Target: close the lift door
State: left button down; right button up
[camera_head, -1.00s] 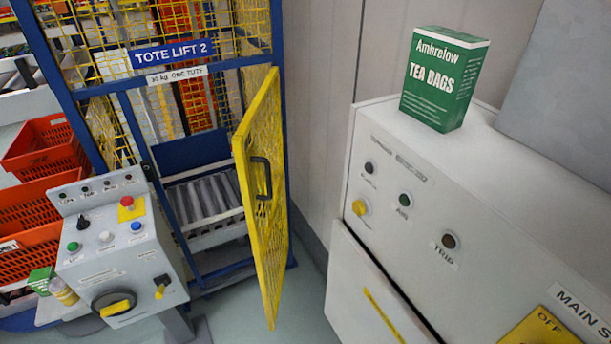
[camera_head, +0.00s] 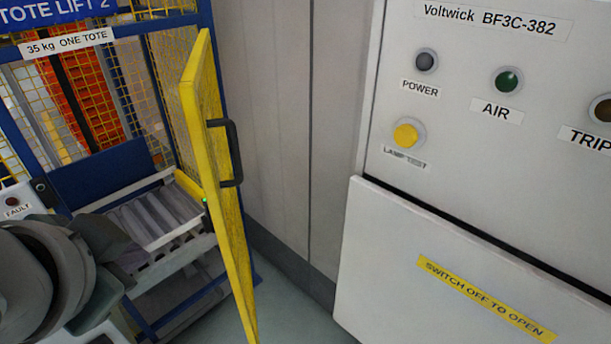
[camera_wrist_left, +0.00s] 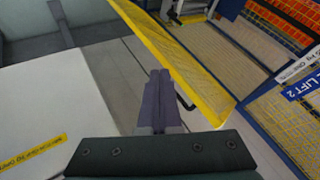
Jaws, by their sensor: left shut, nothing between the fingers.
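The lift door (camera_head: 218,170) is a yellow mesh door in a yellow frame. It stands open, swung out from the blue-framed tote lift (camera_head: 100,190). Its black handle (camera_head: 228,152) is on the face turned to the right. My left arm enters the head view at the lower left, in front of the lift; its fingertips are hard to make out there. In the left wrist view my left gripper (camera_wrist_left: 158,76) is shut and empty. There the yellow door (camera_wrist_left: 180,60) and its handle (camera_wrist_left: 186,103) show just right of the fingers; contact cannot be told. My right gripper is not in view.
A grey-white electrical cabinet (camera_head: 400,240) with lamps and a yellow label stands to the right of the door. It also shows in the left wrist view (camera_wrist_left: 50,110). A grey wall (camera_head: 275,100) and a strip of floor lie between door and cabinet.

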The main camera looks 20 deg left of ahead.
pick_arm(q)
jog(key=w+f+m+t+b, duration=0.3)
jog(key=w+f+m+b, duration=0.15)
jog(key=f+b, duration=0.85)
jog(key=w+f+m+t+b, duration=0.45)
jog(key=f+b, duration=0.65)
jog(key=b, duration=0.3)
jog(key=w+f+m+t+b, duration=0.3)
jog(key=w+f+b, duration=0.3)
jog(key=f+b, duration=0.7)
jog(key=r+b+x, duration=0.1)
jog(key=b+x, duration=0.1)
jog(key=x, duration=0.8)
jog(key=shift+g, duration=0.25)
jog(key=s+a, duration=0.2)
jog(key=a, duration=0.1)
jog(key=shift+s+p, duration=0.25)
jog(key=shift+p, duration=0.15)
